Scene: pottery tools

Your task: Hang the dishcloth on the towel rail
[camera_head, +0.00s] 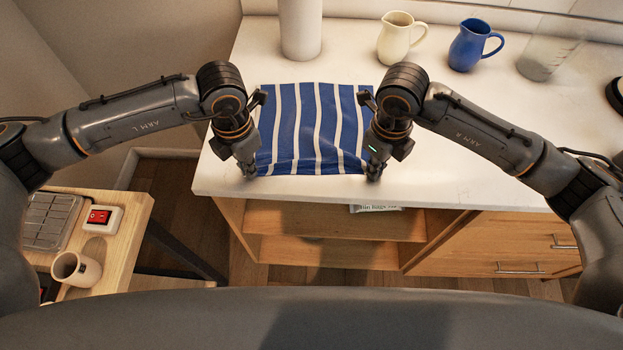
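The dishcloth (312,125) is blue with white stripes and lies spread on the white counter, its near edge close to the counter's front edge. Slight creases run along its near part. My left gripper (249,174) points down at the cloth's near left corner. My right gripper (373,175) points down at its near right corner. The fingertips are small and partly hidden, so I cannot tell whether either one grips the cloth. I see no towel rail that I can make out in this view.
On the white counter (480,120) stand a white cylinder (300,30), a cream jug (394,42), a blue jug (467,48) and a clear measuring jug (546,58). Below are an open shelf (330,222) and drawers (500,250). A side table at left holds a cup (76,268) and a red switch (98,216).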

